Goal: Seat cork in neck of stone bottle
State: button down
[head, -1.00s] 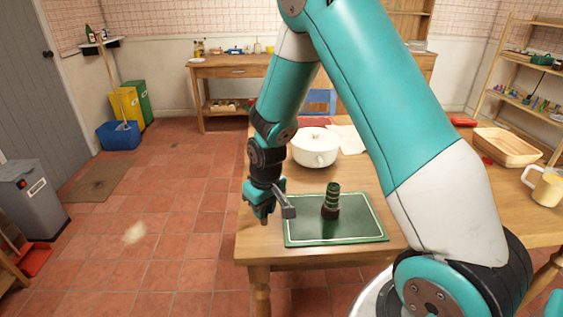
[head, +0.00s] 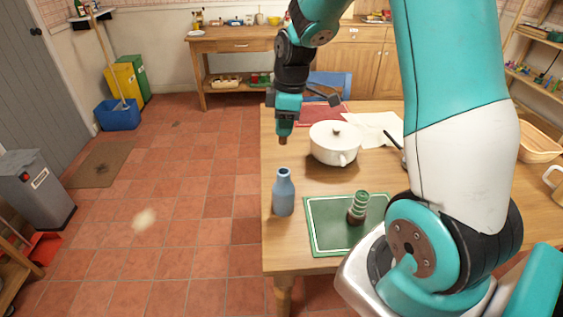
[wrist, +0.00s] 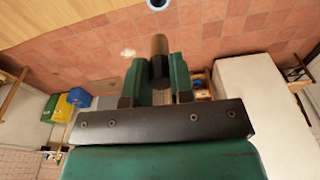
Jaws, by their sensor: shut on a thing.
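A blue-grey stone bottle (head: 284,194) stands upright on the table, left of the green mat. Its round open mouth shows at the top edge of the wrist view (wrist: 158,4). My gripper (head: 284,122) is shut on a brown cork (head: 283,141), which sticks out below the fingertips. In the head view the cork appears above the bottle's neck, with a gap between them. In the wrist view the cork (wrist: 159,45) points toward the bottle mouth and is apart from it.
A green-and-brown banded object (head: 358,207) stands on the green mat (head: 330,232). A white lidded pot (head: 333,146) stands behind the bottle to the right. The table's left edge is close to the bottle.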

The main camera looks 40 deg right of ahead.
notch_tip(320, 180, down, 12)
jog(key=shift+r+p, duration=0.1)
jog(key=shift+p, duration=0.4)
jog(key=c, duration=1)
grip_release()
notch_tip(320, 180, up, 12)
jog(key=s+b, duration=0.1)
jog(key=b, duration=0.1)
jog(key=s+a+r+m+y, duration=0.1)
jog(key=s+a+r, duration=0.2)
jog(key=a, duration=0.3)
jog(key=s+a+r, duration=0.3)
jog(key=a, duration=0.3)
jog(key=s+a+r+m+y, duration=0.1)
jog(key=s+a+r, duration=0.1)
jog(key=s+a, duration=0.3)
jog(key=s+a+r+m+y, duration=0.1)
jog(key=s+a, duration=0.4)
jog(key=s, duration=0.5)
jog(key=shift+s+a+r+m+g, duration=0.15)
jog(key=shift+a+r+m+g, duration=0.15)
jog(key=shift+r+g, duration=0.15)
